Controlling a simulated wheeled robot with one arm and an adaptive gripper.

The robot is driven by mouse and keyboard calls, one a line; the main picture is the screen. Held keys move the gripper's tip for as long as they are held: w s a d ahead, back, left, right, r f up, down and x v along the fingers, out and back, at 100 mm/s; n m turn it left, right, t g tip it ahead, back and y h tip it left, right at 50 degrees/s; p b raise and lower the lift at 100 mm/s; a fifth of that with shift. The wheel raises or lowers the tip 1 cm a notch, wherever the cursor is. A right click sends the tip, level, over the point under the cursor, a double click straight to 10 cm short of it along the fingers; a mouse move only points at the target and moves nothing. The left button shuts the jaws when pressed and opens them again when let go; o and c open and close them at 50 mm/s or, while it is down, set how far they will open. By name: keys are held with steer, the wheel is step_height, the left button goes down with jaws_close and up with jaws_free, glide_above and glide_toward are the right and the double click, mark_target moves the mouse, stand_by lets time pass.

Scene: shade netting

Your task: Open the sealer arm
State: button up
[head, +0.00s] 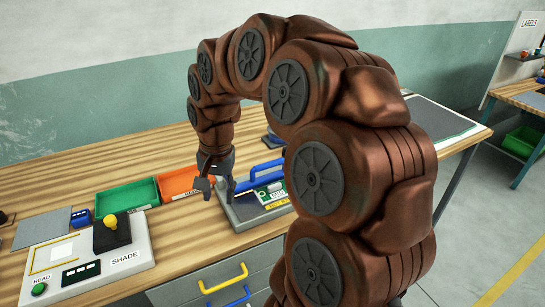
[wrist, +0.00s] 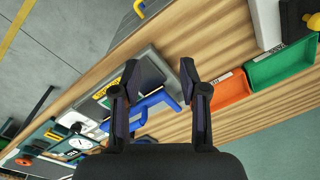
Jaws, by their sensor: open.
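The sealer has a grey base (head: 245,219) and stands on the wooden bench near its front edge, with yellow and green labels on it. Its blue arm (head: 266,169) lies low over the base. In the wrist view, the blue arm (wrist: 152,101) shows below and between my fingers, beside the grey base (wrist: 150,66). My gripper (head: 219,190) is open and points down at the left end of the sealer. It also shows in the wrist view (wrist: 159,70), with nothing between its fingertips. My arm hides part of the sealer's right side in the head view.
Green (head: 127,198) and orange (head: 177,184) bins stand left of the sealer, close to my gripper. A shade reader (head: 80,255) with a yellow knob is farther left. Drawers with a yellow handle (head: 224,279) are below the bench top. A dark mat (head: 437,118) lies at right.

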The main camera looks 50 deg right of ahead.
steer(key=w+d+m+p, duration=0.1)
steer(key=w+d+m, duration=0.5)
steer(key=d, duration=0.6)
steer(key=m+t+h+p, duration=0.1)
steer(key=m, duration=0.4)
glide_toward(272, 162)
steer(key=f, duration=0.1)
steer(key=shift+w+d+f+p, duration=0.15)
steer(key=shift+f+p, duration=0.4)
steer(key=shift+f, duration=0.75)
steer(key=shift+w+a+f+p, duration=0.1)
steer(key=shift+w+f+p, duration=0.15)
steer(key=shift+f+p, duration=0.7)
steer(key=shift+w+d+f+p, duration=0.1)
steer(key=shift+w+f+p, duration=0.15)
steer(key=shift+f, duration=1.4)
jaws_close()
